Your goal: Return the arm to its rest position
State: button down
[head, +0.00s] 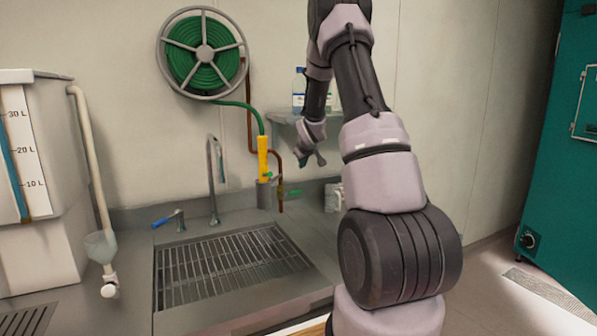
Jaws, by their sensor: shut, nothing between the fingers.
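My arm rises on the right side of the head view, bends at the top and hangs down toward the wall. My gripper (313,160) is at its lower end, above the right side of the sink area and in front of the wall. It is small in the picture, appears shut and holds nothing that I can see.
A sink with a metal grate (228,265) and a tap (214,180) lies below left. A green hose reel (205,54) hangs on the wall. A yellow hose nozzle (263,158) is left of my gripper. A shelf (284,118) with bottles is behind my arm. A teal cabinet (560,170) stands right.

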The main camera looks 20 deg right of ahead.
jog(key=s+a+r+m+y, duration=0.1)
jog(key=s+a+r+m, duration=0.1)
jog(key=s+a+r, duration=0.55)
jog(key=s+a+r+m+y, duration=0.15)
jog(key=s+a+r, duration=0.25)
jog(key=s+r, duration=0.65)
jog(key=s+a+m, duration=0.1)
jog(key=s+a, duration=0.2)
jog(key=s, duration=0.5)
jog(key=s+a+r+g+y, duration=0.1)
jog(key=s+a, duration=0.3)
jog(key=s, duration=0.5)
jog(key=s+a+r+m+g+y, duration=0.1)
jog(key=s+a, duration=0.2)
jog(key=s, duration=0.5)
jog(key=shift+s+a+m, duration=0.25)
jog(key=shift+m, duration=0.1)
